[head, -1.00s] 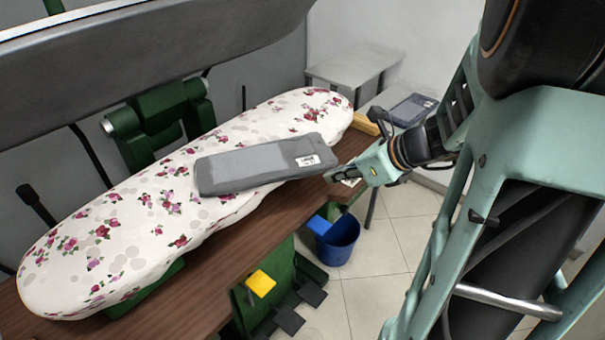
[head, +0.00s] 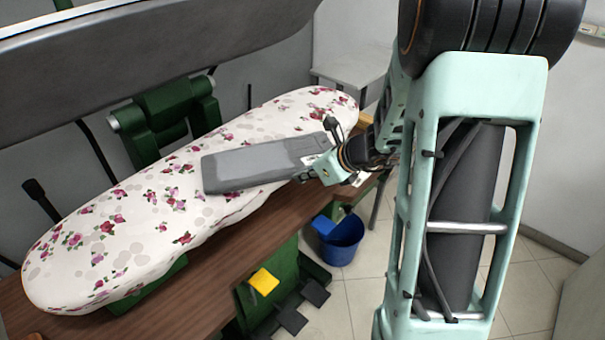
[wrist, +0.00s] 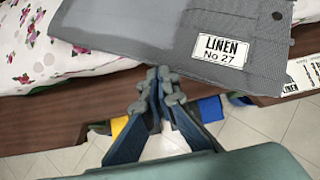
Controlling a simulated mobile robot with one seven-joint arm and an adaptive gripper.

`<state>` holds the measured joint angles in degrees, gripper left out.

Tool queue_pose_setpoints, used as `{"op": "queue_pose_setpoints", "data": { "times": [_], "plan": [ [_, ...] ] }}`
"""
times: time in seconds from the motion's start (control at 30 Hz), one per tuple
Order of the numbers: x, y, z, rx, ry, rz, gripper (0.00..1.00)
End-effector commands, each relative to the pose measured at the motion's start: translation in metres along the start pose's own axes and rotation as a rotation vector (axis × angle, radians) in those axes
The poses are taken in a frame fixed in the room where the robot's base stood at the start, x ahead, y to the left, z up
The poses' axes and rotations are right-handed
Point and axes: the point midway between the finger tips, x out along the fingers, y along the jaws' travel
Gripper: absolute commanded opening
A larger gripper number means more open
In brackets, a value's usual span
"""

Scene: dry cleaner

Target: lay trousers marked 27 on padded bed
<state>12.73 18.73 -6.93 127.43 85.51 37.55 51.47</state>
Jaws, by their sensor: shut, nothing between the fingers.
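The folded grey trousers (head: 240,168) lie across the floral padded bed (head: 110,235). Their right end reaches past the bed's front edge, over the wooden table edge. In the wrist view the trousers (wrist: 170,30) carry a white label reading "LINEN No 27" (wrist: 226,50). My gripper (head: 303,178) is at the trousers' labelled end, on the near side of the bed. In the wrist view my gripper's fingertips (wrist: 160,75) are together and empty, just short of the trousers' near edge. In the head view my gripper partly hides the labelled end.
The brown wooden table (head: 215,265) runs along the front of the bed. A grey press head (head: 150,50) hangs raised above. Another white label (wrist: 303,75) shows at the wrist view's right.

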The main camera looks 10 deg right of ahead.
Motion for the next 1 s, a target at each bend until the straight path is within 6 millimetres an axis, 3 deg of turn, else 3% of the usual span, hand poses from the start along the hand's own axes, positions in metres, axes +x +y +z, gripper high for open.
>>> {"op": "queue_pose_setpoints", "data": {
  "times": [0.37, 0.6, 1.0],
  "plan": [
    [0.002, 0.0, 0.002, 0.0, 0.0, 0.001, 0.0],
    [0.021, 0.001, 0.02, -0.001, -0.001, 0.002, 0.0],
    [0.019, -0.001, 0.019, 0.0, 0.0, 0.001, 0.0]
  ]
}}
